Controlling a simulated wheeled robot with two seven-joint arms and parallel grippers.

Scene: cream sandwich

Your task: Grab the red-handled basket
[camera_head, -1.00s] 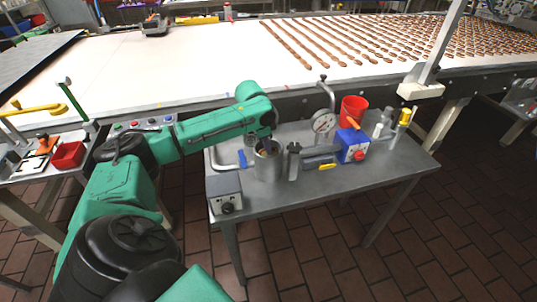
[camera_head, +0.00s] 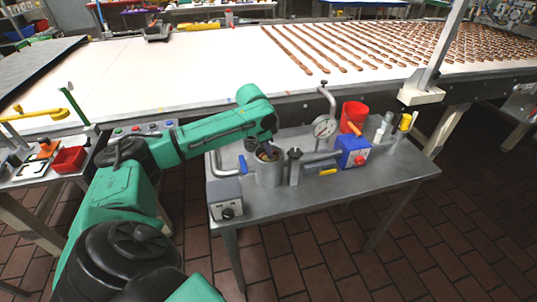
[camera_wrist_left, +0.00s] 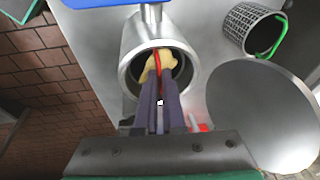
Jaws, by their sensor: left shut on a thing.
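The red-handled basket shows in the left wrist view as a thin red handle (camera_wrist_left: 157,60) inside the mouth of an upright metal cylinder (camera_wrist_left: 130,75). Beige stuff lies around the handle; the basket's body is hidden in the cylinder. My left gripper (camera_wrist_left: 160,84) reaches into the mouth from above, its two dark fingers shut on the red handle. In the head view the left gripper (camera_head: 268,150) is over the same cylinder (camera_head: 270,176), which stands on a metal table. My right gripper is in no view.
A mesh basket with a green handle (camera_wrist_left: 246,28) stands near the cylinder in the left wrist view, beside a round metal disc (camera_wrist_left: 265,115). On the table (camera_head: 300,195) are a dial gauge (camera_head: 324,126), a blue box (camera_head: 352,150) and a red cup (camera_head: 353,113). A white conveyor (camera_head: 200,65) runs behind.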

